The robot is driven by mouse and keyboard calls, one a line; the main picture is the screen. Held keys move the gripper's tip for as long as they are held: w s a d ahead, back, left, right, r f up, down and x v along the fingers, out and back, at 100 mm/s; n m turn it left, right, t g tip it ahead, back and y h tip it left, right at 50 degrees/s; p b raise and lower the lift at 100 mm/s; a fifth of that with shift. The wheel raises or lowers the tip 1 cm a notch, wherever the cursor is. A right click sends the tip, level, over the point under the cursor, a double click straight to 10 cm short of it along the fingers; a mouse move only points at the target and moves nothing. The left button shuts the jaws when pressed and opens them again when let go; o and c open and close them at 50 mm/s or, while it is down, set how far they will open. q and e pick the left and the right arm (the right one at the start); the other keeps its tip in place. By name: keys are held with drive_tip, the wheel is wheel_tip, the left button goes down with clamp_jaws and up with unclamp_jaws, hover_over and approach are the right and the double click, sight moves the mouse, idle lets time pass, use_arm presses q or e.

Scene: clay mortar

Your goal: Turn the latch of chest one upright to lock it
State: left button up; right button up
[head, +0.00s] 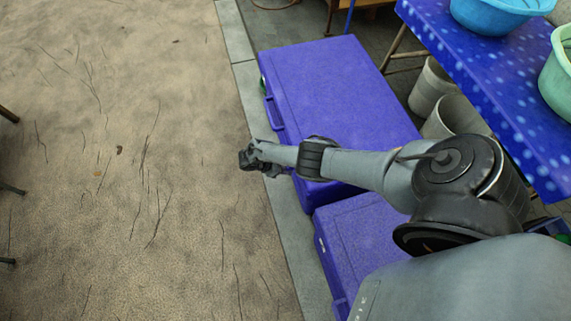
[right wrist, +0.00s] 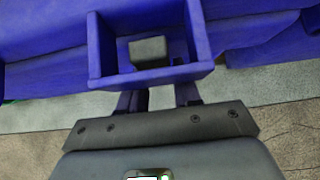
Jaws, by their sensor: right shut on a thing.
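Two blue chests stand in the head view; the larger one (head: 340,95) is further back and the other (head: 365,240) is nearer. Nothing marks which is chest one. My right gripper (head: 246,160) is at the left front side of the further chest, beyond its edge. In the right wrist view, the blue frame-shaped latch (right wrist: 130,82) surrounds a dark block (right wrist: 150,52) on the chest. My right gripper (right wrist: 160,98) is shut on the latch's lower part; its fingertips are partly hidden behind it. My left gripper is not in view.
A handle (head: 271,114) sits on the further chest's left side. A blue spotted table (head: 490,90) with basins (head: 495,14) stands at right, with pale buckets (head: 435,85) beneath.

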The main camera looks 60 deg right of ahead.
drive_tip(key=o, duration=0.9)
drive_tip(key=shift+o, duration=0.3)
drive_tip(key=p+v, duration=0.3)
drive_tip(key=v, duration=0.7)
drive_tip(key=shift+w+a+r, duration=0.15)
drive_tip(key=shift+r, duration=0.15)
